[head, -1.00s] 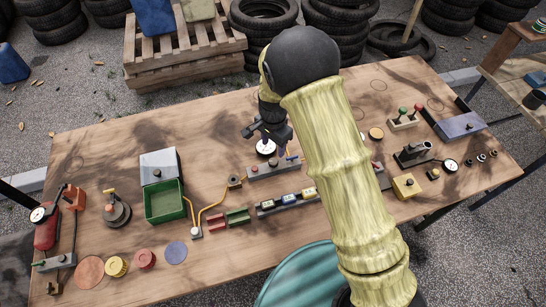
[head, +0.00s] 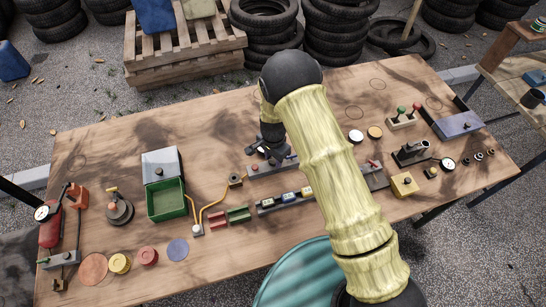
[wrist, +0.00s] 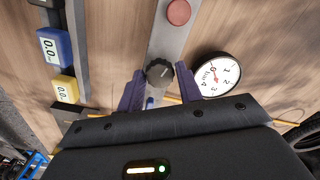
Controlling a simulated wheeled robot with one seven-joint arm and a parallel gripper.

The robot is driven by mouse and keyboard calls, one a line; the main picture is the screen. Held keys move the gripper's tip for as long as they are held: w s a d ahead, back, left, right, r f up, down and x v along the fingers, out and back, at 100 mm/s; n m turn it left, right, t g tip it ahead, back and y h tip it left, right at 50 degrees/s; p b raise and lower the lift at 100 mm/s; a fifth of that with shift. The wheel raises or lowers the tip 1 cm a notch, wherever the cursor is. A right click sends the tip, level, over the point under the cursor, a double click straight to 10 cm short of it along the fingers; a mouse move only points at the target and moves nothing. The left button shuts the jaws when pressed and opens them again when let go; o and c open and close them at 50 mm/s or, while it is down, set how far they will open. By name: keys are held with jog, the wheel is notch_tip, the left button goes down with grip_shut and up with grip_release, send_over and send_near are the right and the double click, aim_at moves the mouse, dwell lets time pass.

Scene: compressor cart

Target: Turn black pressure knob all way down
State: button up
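The black pressure knob (wrist: 159,72) has a pale pointer line and sits on a grey bar (wrist: 172,38) in the wrist view. My gripper (wrist: 159,69) is open, its purple fingers on either side of the knob with narrow gaps; contact cannot be made out. A round white gauge (wrist: 216,75) with a red needle, marked bar, stands just right of the knob. In the head view my gripper (head: 268,154) is low over the bar (head: 282,167), and it and my arm hide the knob and gauge.
A red button (wrist: 178,12) is on the same bar. A rail with blue and yellow display boxes (wrist: 55,46) lies to the left. On the workbench (head: 110,155) in the head view, a green bin (head: 165,201) stands left, and several fixtures stand right.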

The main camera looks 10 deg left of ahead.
jog(key=c, duration=0.5)
jog(key=shift+n, duration=0.3)
jog(key=n+b, duration=0.2)
jog(key=n, duration=0.2)
jog(key=shift+b, duration=0.3)
jog(key=n+b, duration=0.2)
jog(key=n, duration=0.3)
jog(key=shift+n, duration=0.4)
jog(key=n+b, duration=0.1)
jog(key=n, duration=0.9)
jog(key=shift+n+b, duration=0.3)
jog(key=shift+b, duration=0.05)
